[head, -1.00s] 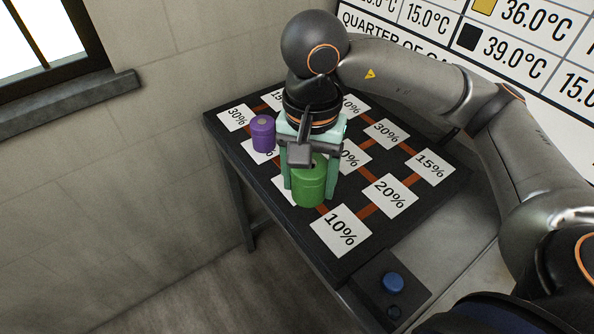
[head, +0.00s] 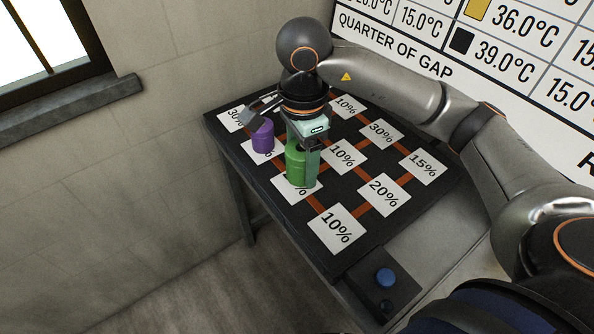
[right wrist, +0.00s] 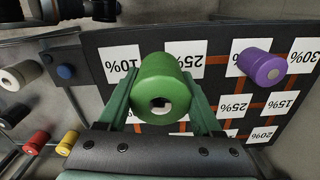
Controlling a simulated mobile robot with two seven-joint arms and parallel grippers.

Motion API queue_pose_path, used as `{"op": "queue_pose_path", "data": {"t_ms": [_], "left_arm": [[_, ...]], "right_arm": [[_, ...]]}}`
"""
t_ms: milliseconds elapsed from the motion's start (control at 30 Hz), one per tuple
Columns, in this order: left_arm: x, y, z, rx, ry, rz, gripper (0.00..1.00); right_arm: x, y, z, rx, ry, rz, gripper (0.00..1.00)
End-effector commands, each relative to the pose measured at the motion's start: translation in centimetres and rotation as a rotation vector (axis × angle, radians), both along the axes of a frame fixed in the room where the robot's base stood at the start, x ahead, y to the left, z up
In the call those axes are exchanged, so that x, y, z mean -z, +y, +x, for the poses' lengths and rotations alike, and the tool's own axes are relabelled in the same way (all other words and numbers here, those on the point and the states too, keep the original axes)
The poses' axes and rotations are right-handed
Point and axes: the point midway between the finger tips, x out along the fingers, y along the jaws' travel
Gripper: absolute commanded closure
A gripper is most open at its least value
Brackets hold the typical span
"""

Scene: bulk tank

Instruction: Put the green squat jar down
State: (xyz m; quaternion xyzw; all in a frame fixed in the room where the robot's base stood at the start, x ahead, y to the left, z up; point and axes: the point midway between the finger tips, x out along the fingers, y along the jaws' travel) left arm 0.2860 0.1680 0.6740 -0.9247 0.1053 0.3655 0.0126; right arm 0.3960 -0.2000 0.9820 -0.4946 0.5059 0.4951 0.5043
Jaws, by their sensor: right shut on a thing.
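The green squat jar (head: 295,163) is held in my right gripper (head: 304,170), over or on a white percent card at the left edge of the black board. I cannot tell whether its base touches the card. In the right wrist view the green jar (right wrist: 161,86) sits between the two green fingers (right wrist: 160,108), which are shut on it. Its top with a pale centre faces the camera. My left gripper is not in view.
A purple jar (head: 263,136) stands on a card close behind the green jar; it also shows in the right wrist view (right wrist: 262,68). The black board (head: 345,193) carries several percent cards. A blue button (head: 385,277) is at the front.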

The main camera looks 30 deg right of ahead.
Motion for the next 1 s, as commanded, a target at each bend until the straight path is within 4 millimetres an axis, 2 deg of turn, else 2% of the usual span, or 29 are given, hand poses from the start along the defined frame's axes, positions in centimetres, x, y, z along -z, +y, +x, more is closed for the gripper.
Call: {"op": "queue_pose_path", "data": {"t_ms": [33, 200, 333, 533, 767, 1000], "left_arm": [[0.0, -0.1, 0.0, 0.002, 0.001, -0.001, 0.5], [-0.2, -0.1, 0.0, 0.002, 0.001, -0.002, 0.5], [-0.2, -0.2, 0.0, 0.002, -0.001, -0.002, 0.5], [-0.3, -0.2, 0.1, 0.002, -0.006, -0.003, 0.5], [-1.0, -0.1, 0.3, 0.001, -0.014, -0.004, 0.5], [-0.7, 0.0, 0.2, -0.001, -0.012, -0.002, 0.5]], "right_arm": [[0.7, -0.4, 1.2, 0.004, 0.004, 0.002, 0.97], [3.9, -1.3, 3.5, 0.002, 0.004, 0.0, 0.97], [5.2, -1.6, 4.6, -0.001, 0.001, 0.001, 0.97], [6.3, -1.9, 5.4, -0.002, 0.0, 0.001, 0.97], [9.2, -1.9, 5.4, -0.003, 0.0, 0.0, 0.97], [9.4, -1.9, 5.5, -0.003, -0.002, 0.0, 0.97]]}}
